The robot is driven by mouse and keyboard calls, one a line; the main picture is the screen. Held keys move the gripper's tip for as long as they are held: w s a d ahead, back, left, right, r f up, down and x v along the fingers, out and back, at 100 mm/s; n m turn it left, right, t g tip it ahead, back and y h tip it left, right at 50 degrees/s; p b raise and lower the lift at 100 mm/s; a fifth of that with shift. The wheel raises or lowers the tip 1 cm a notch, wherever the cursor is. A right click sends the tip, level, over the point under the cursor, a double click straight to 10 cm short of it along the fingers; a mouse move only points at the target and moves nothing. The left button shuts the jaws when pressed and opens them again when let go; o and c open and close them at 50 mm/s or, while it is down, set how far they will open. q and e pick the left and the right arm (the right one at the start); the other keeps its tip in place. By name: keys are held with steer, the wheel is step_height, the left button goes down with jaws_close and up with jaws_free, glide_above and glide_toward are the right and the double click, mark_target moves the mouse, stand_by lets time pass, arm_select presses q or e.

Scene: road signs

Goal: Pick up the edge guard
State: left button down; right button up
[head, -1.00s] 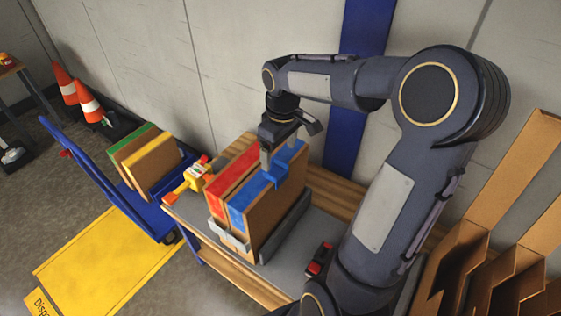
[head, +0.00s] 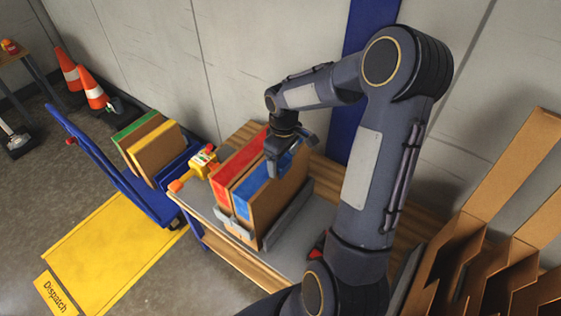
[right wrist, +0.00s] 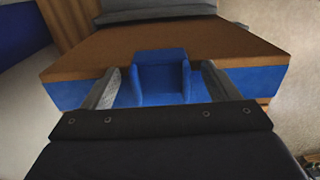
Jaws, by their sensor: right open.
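The blue edge guard (right wrist: 160,75) sits on the edge of a cardboard panel with a blue band (head: 252,187). My right gripper (head: 275,163) is open above that panel. In the right wrist view its two fingers stand on either side of the guard, with a small gap on the left and on the right. In the head view the gripper largely hides the guard. My left gripper is not in view.
A red-banded panel (head: 236,160) stands beside the blue-banded one in a grey rack on a wooden bench (head: 232,255). A yellow and orange tool (head: 200,163) lies left of it. A blue cart (head: 165,205) and cardboard bins (head: 470,255) flank the bench.

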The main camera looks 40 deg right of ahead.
steer(key=shift+c, duration=0.3)
steer(key=c, duration=1)
steer(key=shift+r, duration=0.1)
